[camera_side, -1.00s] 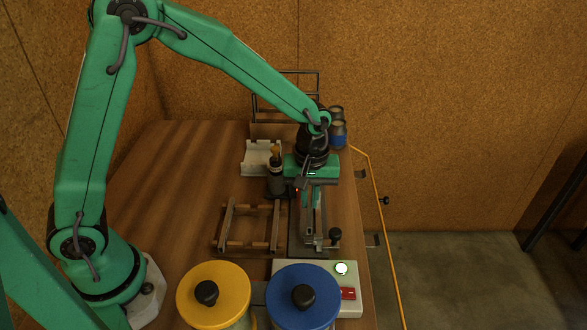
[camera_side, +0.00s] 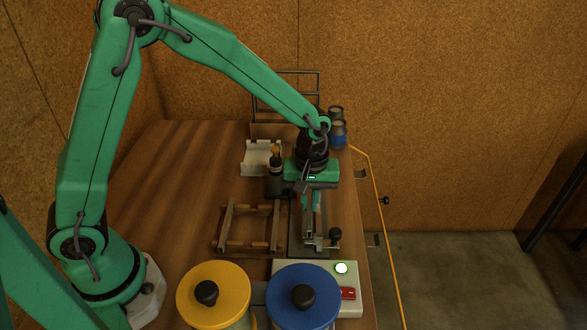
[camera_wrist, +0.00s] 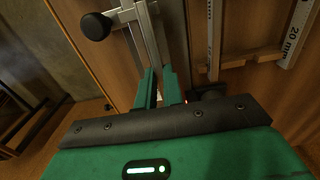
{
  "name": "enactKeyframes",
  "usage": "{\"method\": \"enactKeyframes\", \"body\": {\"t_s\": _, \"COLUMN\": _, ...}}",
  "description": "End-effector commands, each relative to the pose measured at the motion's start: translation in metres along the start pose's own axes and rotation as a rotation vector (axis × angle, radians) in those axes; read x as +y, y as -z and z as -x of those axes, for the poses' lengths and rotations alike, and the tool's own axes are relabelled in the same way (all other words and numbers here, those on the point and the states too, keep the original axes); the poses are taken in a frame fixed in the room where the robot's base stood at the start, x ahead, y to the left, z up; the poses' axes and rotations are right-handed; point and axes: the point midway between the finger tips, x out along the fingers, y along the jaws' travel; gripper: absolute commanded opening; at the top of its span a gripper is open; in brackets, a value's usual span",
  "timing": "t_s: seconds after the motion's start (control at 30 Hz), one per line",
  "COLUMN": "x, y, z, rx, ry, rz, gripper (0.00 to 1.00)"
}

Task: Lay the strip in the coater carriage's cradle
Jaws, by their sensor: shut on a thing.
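My gripper (camera_side: 311,207) points down over the coater at the right of the bench. Its green fingers also show in the wrist view (camera_wrist: 158,88). They are shut on a narrow strip, of which only a thin pale length (camera_wrist: 152,62) seems to show between and beyond the fingertips. The coater carriage, with grey metal bars (camera_wrist: 131,14) and a black knob (camera_wrist: 95,26), lies just beyond the fingertips. In the side view the carriage (camera_side: 322,243) is partly hidden by my gripper. I cannot tell whether the strip touches the cradle.
A wooden rack (camera_side: 229,229) stands left of the coater. A dark bottle-like post (camera_side: 276,178) is close beside my gripper. Yellow (camera_side: 229,283) and blue (camera_side: 322,281) lidded pots and a button box (camera_side: 345,285) stand in front. A white cradle-shaped block (camera_side: 252,157) sits behind.

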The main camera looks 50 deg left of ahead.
Motion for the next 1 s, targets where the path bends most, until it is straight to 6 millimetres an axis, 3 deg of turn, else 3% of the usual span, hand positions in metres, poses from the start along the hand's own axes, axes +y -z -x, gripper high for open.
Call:
{"method": "enactKeyframes", "body": {"t_s": 0.67, "x": 0.0, "y": 0.0, "z": -0.012, "rx": 0.0, "ry": 0.001, "rz": 0.0, "gripper": 0.0}}
{"method": "enactKeyframes", "body": {"t_s": 0.7, "x": 0.0, "y": 0.0, "z": -0.012, "rx": 0.0, "ry": 0.0, "rz": 0.0, "gripper": 0.15}}
{"method": "enactKeyframes", "body": {"t_s": 0.8, "x": 0.0, "y": 0.0, "z": -0.012, "rx": 0.0, "ry": 0.0, "rz": 0.0, "gripper": 0.34}}
{"method": "enactKeyframes", "body": {"t_s": 1.0, "x": 0.0, "y": 0.0, "z": -0.012, "rx": 0.0, "ry": 0.0, "rz": 0.0, "gripper": 0.34}}
